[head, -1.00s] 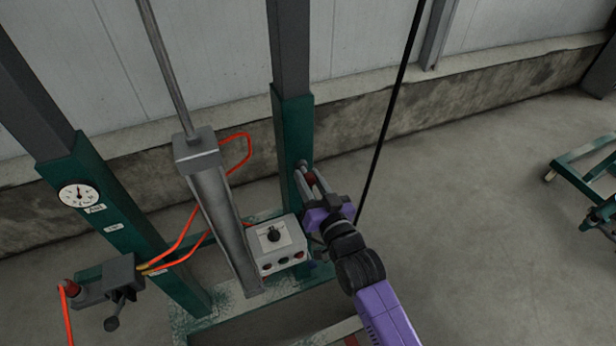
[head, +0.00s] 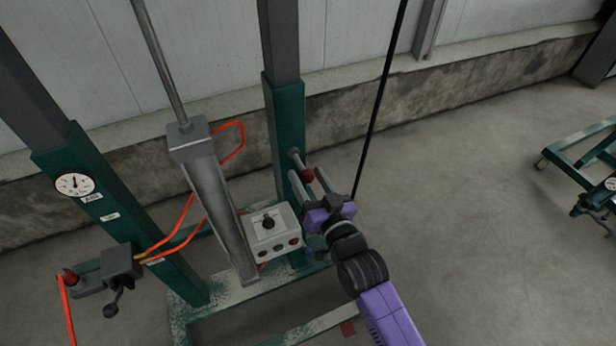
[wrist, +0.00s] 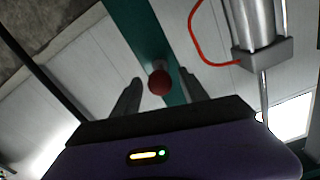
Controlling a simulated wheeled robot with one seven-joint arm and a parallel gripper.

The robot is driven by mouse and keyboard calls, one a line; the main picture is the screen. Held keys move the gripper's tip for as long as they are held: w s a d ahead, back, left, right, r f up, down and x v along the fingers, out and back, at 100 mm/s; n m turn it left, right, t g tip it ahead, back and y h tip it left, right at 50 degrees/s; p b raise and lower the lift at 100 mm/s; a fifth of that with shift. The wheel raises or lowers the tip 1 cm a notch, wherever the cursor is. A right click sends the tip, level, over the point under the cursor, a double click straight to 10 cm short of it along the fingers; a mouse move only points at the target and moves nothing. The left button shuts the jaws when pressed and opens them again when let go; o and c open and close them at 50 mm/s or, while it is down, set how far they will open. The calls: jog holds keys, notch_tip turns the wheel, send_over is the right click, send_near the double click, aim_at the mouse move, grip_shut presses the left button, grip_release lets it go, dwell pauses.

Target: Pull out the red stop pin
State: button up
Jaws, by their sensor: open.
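The red stop pin shows as a round red knob (head: 308,176) on a short grey shaft at the right green post (head: 286,130) in the head view. My gripper (head: 305,173) is open, with its two grey fingers on either side of the knob. In the wrist view the red knob (wrist: 160,83) lies in the gap between the open fingers of my gripper (wrist: 163,78), in front of the green post (wrist: 145,35). Gaps show on both sides of the knob there. The shaft is mostly hidden behind the knob in the wrist view.
A grey control box (head: 272,232) and a metal cylinder (head: 212,205) with orange hoses stand left of my gripper. A dark cable (head: 378,110) hangs close on its right. A green frame (head: 578,150) stands far right. The floor between is clear.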

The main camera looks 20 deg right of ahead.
jog(key=s, duration=0.7)
jog(key=shift+s+b, duration=0.25)
jog(key=shift+b, duration=0.2)
jog(key=s+r+n+g, duration=0.1)
jog(key=s+r, duration=0.1)
jog(key=s, duration=1.4)
jog(key=s+r+n+g, duration=0.1)
jog(key=s+n+g, duration=0.1)
jog(key=s, duration=1.5)
jog(key=shift+r, duration=0.35)
